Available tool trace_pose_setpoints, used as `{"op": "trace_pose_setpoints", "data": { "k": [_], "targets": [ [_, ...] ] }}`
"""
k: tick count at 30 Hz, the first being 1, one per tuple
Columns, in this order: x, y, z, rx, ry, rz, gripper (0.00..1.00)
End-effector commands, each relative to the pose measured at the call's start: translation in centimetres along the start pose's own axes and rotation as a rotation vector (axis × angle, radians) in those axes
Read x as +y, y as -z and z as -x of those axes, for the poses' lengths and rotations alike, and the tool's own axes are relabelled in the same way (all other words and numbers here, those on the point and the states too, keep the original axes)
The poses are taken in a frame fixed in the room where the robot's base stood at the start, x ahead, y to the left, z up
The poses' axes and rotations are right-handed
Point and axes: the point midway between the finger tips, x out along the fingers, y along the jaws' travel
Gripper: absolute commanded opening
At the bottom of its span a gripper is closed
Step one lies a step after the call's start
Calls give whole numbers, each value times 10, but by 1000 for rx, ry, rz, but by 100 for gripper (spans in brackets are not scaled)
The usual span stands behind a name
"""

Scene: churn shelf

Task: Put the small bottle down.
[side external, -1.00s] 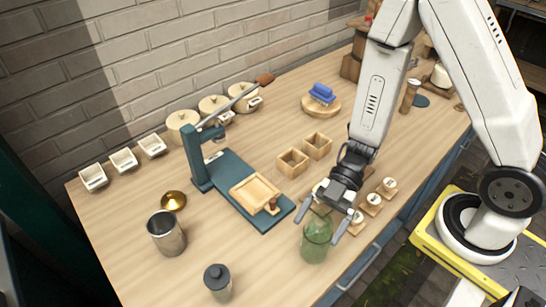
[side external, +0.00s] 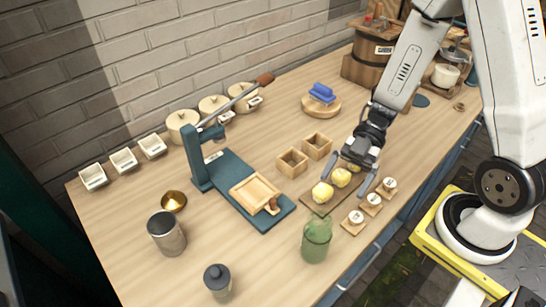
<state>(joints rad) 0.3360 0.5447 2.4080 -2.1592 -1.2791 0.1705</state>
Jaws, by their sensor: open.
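A green, see-through bottle or jar (side external: 316,241) stands upright on the table near its front edge. I cannot tell which of the two is the task's small bottle. My gripper (side external: 347,181) is open, with its fingers spread, above and to the right of the green vessel and apart from it. It hangs over a brown board (side external: 315,207) with yellow lumps (side external: 323,193), and nothing shows held between the fingers.
Small stamps on wooden squares (side external: 371,203) stand right of the board. A teal press (side external: 229,180), two wooden boxes (side external: 292,163) and a metal canister (side external: 167,233) stand nearby. A wooden barrel (side external: 365,70) is at the back right.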

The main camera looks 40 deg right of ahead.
Motion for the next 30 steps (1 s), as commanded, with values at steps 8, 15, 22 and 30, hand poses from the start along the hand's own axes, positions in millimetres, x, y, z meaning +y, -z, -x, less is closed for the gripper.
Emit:
{"op": "trace_pose_setpoints", "data": {
  "k": [8,15,22,30],
  "targets": [
    [0,0,17,-1,0,-1,100],
    [0,0,18,-1,1,-1,100],
    [0,0,18,0,1,-1,100],
    [6,-1,17,-21,-31,1,100]
  ]
}}
